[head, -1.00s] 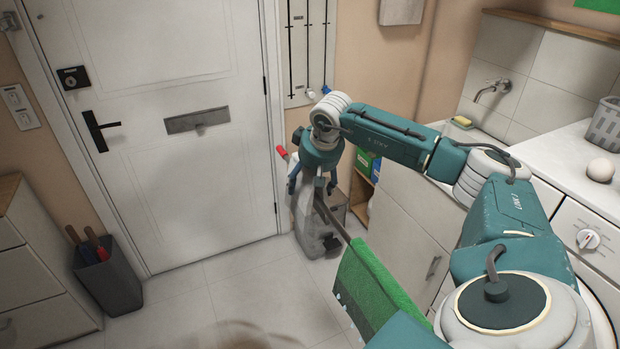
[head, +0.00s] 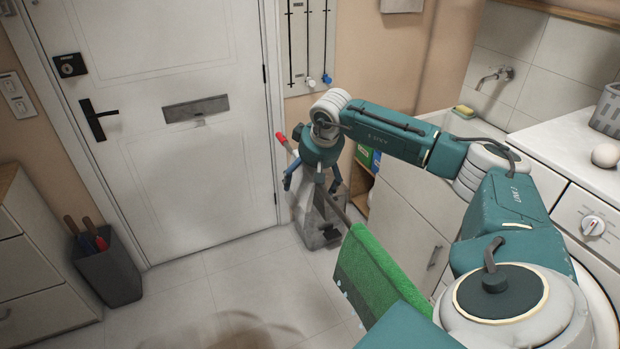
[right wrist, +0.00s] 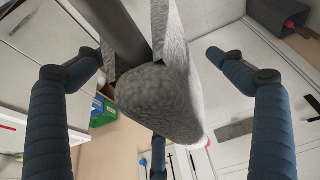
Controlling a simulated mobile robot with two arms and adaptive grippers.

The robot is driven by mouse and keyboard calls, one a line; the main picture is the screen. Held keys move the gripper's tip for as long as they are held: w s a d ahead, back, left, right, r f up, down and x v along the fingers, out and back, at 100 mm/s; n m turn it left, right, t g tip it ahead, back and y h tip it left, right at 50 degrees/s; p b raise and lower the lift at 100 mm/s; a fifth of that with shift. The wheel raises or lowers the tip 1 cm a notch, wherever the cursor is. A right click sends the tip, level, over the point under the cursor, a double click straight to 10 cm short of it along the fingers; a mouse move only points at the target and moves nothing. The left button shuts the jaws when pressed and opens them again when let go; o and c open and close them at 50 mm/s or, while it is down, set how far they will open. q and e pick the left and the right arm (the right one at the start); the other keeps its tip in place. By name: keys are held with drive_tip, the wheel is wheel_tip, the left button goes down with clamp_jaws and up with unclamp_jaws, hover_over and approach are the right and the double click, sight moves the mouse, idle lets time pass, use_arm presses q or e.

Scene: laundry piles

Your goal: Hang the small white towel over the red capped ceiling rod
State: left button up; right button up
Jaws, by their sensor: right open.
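The small white towel (head: 306,204) looks grey-white and hangs over the dark rod (head: 333,206) below my right gripper. The rod's red cap (head: 280,137) shows to the left of the gripper. My right gripper (head: 311,186) is open, its blue fingers spread on either side of the towel. In the right wrist view the towel (right wrist: 165,100) is draped over the dark rod (right wrist: 112,25), between the spread fingers and apart from the two side ones. Contact with the far finger cannot be told. My left gripper is out of view.
A green towel (head: 378,268) hangs on the same rod, nearer to me. A dark bin (head: 108,272) with handled tools stands by the white door (head: 160,60). A counter with a sink and a washing machine (head: 590,222) are at the right. The floor in the middle is clear.

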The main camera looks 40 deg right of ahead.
drive_tip(key=v, duration=1.2)
idle(0.3)
